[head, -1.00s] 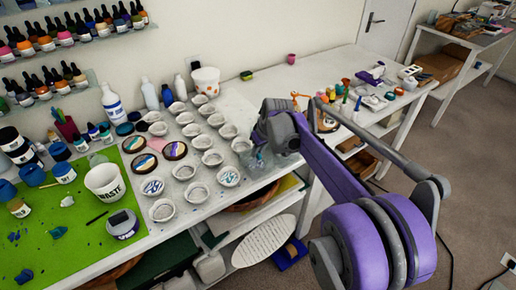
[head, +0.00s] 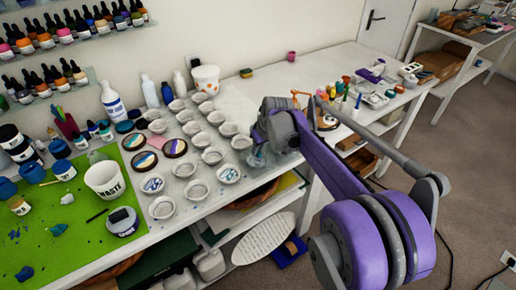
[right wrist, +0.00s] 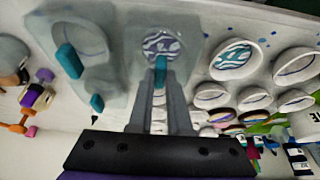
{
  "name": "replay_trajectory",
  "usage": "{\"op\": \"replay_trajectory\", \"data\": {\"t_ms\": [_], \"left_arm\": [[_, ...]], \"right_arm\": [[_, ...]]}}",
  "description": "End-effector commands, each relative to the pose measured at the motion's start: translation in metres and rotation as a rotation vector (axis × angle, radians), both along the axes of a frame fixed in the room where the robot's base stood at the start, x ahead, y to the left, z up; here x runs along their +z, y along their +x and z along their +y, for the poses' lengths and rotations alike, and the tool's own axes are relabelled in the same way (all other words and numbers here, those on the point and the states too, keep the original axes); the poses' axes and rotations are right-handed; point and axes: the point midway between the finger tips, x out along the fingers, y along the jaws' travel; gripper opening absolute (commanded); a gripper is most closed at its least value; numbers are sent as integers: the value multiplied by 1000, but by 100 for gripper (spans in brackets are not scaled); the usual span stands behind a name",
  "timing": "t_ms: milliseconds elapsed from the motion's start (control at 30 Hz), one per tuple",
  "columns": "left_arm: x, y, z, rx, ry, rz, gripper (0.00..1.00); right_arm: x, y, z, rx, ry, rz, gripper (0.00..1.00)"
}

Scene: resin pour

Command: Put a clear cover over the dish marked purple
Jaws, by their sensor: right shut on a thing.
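My right gripper (head: 262,146) is low over the table's front edge, right of the dish rows. In the right wrist view, my right gripper (right wrist: 160,72) is shut on the teal knob (right wrist: 161,65) of a clear cover (right wrist: 140,75). A white dish with a blue-purple swirl (right wrist: 163,44) shows behind this cover; I cannot tell whether the cover touches it. Another clear cover (right wrist: 60,30) with a teal knob lies to the left. A second swirled dish (right wrist: 235,60) is uncovered on the right. I cannot make out any purple mark. My left gripper is out of view.
Several white dishes (head: 211,156) stand in rows left of the gripper. A green mat (head: 75,240) with a waste cup (head: 104,181) is at the left. Bottles (head: 150,91) stand along the wall. The table's back right has free room.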

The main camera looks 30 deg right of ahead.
Motion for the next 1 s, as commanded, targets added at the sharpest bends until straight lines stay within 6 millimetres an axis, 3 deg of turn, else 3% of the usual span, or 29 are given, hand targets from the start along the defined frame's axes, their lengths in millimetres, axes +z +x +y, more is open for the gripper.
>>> {"op": "replay_trajectory", "data": {"t_ms": [33, 67, 233, 633, 1000], "left_arm": [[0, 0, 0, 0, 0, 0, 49], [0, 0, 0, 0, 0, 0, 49], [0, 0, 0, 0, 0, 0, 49], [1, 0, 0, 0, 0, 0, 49], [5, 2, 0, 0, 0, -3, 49]], "right_arm": [[0, 0, 0, 0, 0, 0, 0], [0, 0, 0, 0, 0, 0, 22], [0, 0, 0, 0, 0, 0, 51], [8, -3, 0, 0, 0, 0, 51], [73, -30, -2, -2, 1, 0, 51]]}}
